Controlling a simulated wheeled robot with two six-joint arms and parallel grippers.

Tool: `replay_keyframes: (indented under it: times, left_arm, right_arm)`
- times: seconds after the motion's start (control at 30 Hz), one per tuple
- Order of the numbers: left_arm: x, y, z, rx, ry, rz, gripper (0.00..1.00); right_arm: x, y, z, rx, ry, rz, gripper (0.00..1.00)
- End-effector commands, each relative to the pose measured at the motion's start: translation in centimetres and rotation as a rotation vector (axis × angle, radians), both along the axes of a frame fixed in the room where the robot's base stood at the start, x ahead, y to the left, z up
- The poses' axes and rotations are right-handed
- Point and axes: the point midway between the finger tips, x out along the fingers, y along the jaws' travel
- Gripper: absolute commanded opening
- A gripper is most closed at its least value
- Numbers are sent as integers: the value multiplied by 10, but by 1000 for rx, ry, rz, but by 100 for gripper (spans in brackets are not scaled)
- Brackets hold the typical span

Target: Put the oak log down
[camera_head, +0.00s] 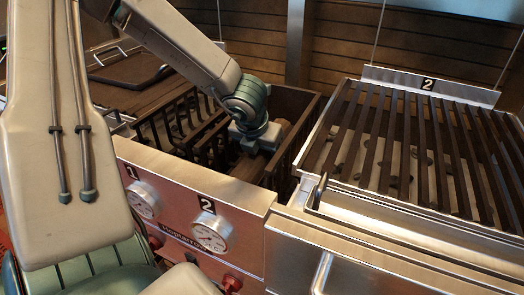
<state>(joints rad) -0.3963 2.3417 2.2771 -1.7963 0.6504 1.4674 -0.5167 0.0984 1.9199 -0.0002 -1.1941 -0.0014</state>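My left gripper (256,143) reaches down into the open firebox (308,118) between the two grills. Its fingers point away and down and are hidden behind its own body, so I cannot see whether they are open or shut. A small brown piece, which looks like the end of the oak log (284,128), shows just right of the gripper, inside the firebox. Most of it is hidden by the gripper, and I cannot tell whether it is held or resting. My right gripper is not in view.
A slatted grill grate (415,150) with a "2" plate (428,84) stands on the right. Dark upright bars (180,122) line the firebox's left side. The front panel carries gauges 1 (143,199) and 2 (211,233). A dark lid or grate with a handle (135,78) lies at left.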

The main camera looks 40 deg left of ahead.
Motion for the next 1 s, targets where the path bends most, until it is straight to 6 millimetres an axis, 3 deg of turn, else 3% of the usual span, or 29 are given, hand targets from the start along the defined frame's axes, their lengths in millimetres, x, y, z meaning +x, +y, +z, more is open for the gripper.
replay_keyframes:
  times: [0.07, 0.1, 0.2, 0.6, 0.7, 1.0]
  left_arm:
    - [0, 0, 0, 1, -2, 0, 12]
    - [0, 0, -1, 0, 0, 0, 58]
    - [0, 0, 0, 0, 0, 0, 78]
    - [0, 0, 2, 0, 0, 0, 78]
    - [0, 0, 4, 0, 1, 0, 78]
    - [-17, -6, 51, 0, -6, 1, 78]
  right_arm:
    - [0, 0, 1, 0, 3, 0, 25]
    - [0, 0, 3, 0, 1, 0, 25]
    - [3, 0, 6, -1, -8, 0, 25]
    - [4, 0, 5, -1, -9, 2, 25]
    - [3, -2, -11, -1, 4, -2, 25]
    - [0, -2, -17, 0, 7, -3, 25]
